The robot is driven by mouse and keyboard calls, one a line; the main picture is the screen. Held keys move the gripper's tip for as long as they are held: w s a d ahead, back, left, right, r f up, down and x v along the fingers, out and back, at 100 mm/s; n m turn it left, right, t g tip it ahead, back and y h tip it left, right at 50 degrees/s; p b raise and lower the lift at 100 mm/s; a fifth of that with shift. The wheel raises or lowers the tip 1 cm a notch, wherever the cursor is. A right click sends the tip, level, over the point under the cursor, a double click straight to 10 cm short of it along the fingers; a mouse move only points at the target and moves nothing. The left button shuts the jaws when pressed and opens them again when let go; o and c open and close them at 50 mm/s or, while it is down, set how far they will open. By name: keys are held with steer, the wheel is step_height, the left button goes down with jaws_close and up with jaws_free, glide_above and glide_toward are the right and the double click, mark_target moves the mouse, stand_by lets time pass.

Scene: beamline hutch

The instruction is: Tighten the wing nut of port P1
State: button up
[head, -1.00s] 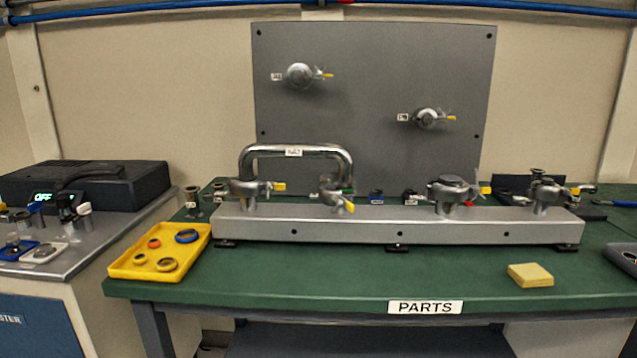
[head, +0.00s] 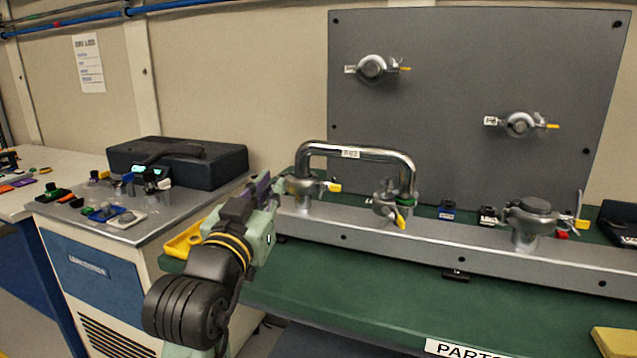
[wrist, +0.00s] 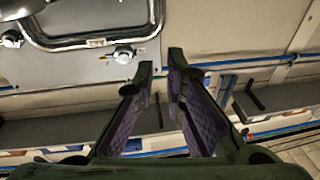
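Several clamped ports show in the head view, but I cannot read which is P1. On the silver manifold bar (head: 440,250), a left clamp (head: 303,187) and a middle clamp (head: 392,200) with yellow-tipped wing nuts sit at the feet of a bent chrome pipe (head: 355,151). A third clamp (head: 535,222) is to the right. Two more, an upper clamp (head: 373,68) and a lower clamp (head: 521,124), are on the grey panel. My gripper (head: 264,188) is left of the left clamp, apparently apart from it. In the wrist view its fingers (wrist: 160,66) are apart and empty.
A yellow tray (head: 186,240) is partly hidden behind my arm. A black box (head: 178,163) stands on the left cabinet (head: 85,245). A yellow pad (head: 610,341) lies at the bench's right. The green bench top (head: 370,290) is clear before the bar.

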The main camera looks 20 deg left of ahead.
mark_target(322, 190)
steer(key=w+d+f+m+g+h+p, duration=0.1)
steer(key=w+d, duration=0.1)
steer(key=w, duration=0.4)
steer(key=w+d+f+g+h+p, duration=0.1)
steer(key=w+d+f, duration=0.1)
steer(key=w, duration=0.4)
steer(key=shift+w+f+m+h+p, duration=0.25)
steer(key=shift+f+m+h+p, duration=0.05)
steer(key=shift+m+h+p, duration=0.1)
steer(key=shift+c, duration=0.3)
jaws_close()
